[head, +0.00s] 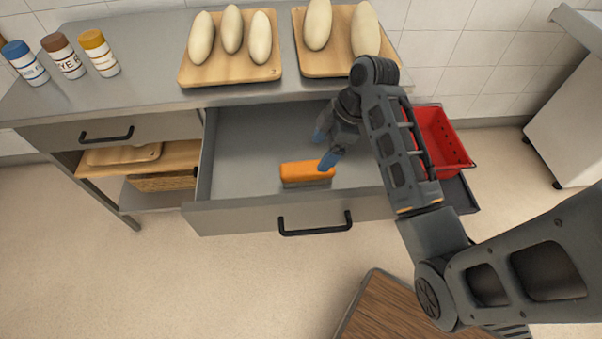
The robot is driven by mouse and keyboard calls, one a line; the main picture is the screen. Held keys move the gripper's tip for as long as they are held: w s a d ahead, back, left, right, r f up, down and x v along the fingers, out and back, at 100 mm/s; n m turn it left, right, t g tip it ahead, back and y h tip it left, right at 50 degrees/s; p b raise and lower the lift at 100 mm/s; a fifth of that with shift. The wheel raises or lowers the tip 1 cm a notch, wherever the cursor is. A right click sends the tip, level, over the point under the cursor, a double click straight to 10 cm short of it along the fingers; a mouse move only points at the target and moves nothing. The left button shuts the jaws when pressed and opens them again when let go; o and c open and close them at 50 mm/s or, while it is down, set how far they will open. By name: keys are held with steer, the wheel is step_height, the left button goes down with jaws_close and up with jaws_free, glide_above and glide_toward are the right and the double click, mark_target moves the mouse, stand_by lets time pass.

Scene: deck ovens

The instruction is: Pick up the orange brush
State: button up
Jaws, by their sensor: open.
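The orange brush (306,171) lies in the open grey drawer (236,160), near its front wall, with its orange back up and grey bristles below. My gripper (324,150) reaches into the drawer from the right, with its blue fingertips apart. One fingertip is close to the right end of the brush; I cannot tell whether it touches. The other fingertip is farther back, behind the brush. The gripper looks empty. My arm hides the right part of the drawer.
Dough boards (200,79) and several labelled jars (65,56) stand on the metal counter (140,77). A red basket (445,140) is right of the drawer. A brown wooden-topped piece (400,315) stands in front. The drawer's left part is empty.

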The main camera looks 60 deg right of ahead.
mark_target(309, 166)
steer(key=shift+w+a+f, duration=0.2)
steer(key=shift+w, duration=0.05)
steer(key=shift+x, duration=1.25)
steer(key=x, duration=0.4)
steer(key=shift+w+a+f+p, duration=0.15)
steer(key=shift+a+f+p, duration=0.1)
steer(key=shift+a+p, duration=0.05)
steer(key=shift+f, duration=0.1)
steer(key=shift+f, duration=0.2)
steer(key=shift+c, duration=0.4)
steer(key=c, duration=1)
